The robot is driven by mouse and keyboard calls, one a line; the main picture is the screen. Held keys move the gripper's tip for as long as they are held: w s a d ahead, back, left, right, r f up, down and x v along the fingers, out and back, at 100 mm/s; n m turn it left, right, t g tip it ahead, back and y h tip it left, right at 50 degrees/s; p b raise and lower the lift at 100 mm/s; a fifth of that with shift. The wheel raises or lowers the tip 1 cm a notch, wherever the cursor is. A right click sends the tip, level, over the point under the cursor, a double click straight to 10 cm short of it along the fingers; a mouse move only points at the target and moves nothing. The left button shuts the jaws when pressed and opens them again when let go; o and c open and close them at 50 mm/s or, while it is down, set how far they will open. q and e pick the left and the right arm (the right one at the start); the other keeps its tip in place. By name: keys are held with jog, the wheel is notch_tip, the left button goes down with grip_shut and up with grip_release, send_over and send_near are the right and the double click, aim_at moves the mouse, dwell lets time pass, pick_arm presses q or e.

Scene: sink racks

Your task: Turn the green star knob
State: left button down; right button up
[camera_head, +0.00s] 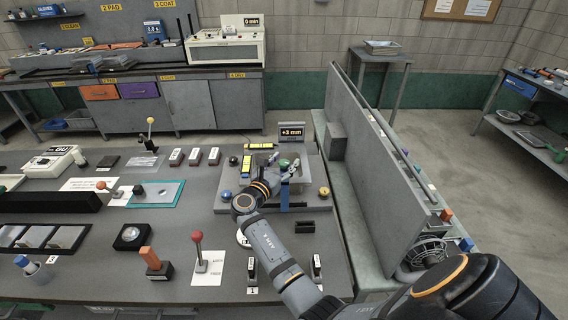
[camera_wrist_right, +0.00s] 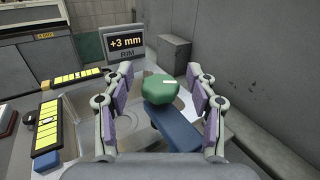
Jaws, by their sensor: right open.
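I cannot tell how the fingertips compare with the knob in depth. In the head view, the right gripper (camera_head: 288,170) is over the grey fixture, and the knob (camera_head: 284,163) shows small beside it. My left gripper is in neither view.
A tall grey panel (camera_head: 370,160) rises to the right of the fixture. A blue ball (camera_head: 226,195) and a yellow ball (camera_head: 324,192) sit near the fixture's front.

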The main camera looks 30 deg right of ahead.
aim_at(284, 162)
notch_tip(284, 162, up, 10)
jog(key=shift+f, duration=0.1)
dwell(1.0)
